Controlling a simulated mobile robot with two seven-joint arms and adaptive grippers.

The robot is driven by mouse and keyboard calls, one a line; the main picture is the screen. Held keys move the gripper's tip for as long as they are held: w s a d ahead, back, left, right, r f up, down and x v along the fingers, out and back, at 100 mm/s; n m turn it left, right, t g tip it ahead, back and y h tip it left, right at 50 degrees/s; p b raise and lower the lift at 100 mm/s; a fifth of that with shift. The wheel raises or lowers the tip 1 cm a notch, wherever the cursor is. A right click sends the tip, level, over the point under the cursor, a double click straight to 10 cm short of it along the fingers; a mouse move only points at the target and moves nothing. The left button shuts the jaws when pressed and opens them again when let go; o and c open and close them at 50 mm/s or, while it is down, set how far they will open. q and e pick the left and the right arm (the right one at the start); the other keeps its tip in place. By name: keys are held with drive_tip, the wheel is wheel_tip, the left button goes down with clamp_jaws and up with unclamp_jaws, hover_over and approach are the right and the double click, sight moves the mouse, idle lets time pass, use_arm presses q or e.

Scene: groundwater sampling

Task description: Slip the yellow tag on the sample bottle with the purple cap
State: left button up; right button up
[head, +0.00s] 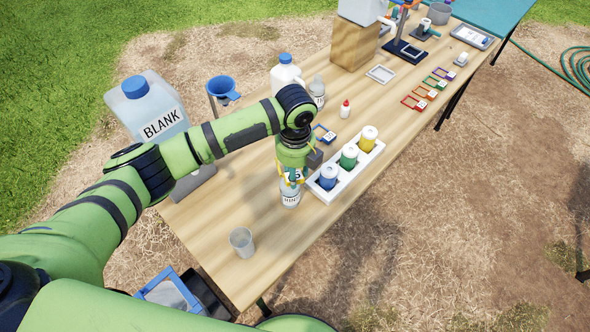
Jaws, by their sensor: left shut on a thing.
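My left gripper (291,178) points down at the near part of the table, shut on the yellow tag (284,184), of which only small yellow bits and a white label show between the fingers. A clear bottle with a printed label (291,199) stands upright right below the fingers. Its top is hidden by the gripper and tag, so I cannot tell its cap colour or whether the tag is around its neck or just above it. No purple cap shows. My right gripper is not in view.
A white rack (317,188) beside the gripper holds bottles with blue, green and yellow caps. A clear cup (241,241) stands near the front edge. A blue tag (323,134) lies behind the gripper; several coloured tags (414,103) lie farther right. The BLANK jug (150,112) is left.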

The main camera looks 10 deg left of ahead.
use_arm(q)
drive_tip(key=shift+r+p, duration=0.1)
drive_tip(key=shift+p, duration=0.2)
wheel_tip(320, 180, down, 5)
drive_tip(key=b, duration=0.3)
drive_tip(key=shift+p, duration=0.6)
idle(0.5)
idle(0.5)
drive_tip(key=shift+f+b, duration=0.55)
drive_tip(key=shift+f, duration=0.3)
drive_tip(key=shift+f, duration=0.15)
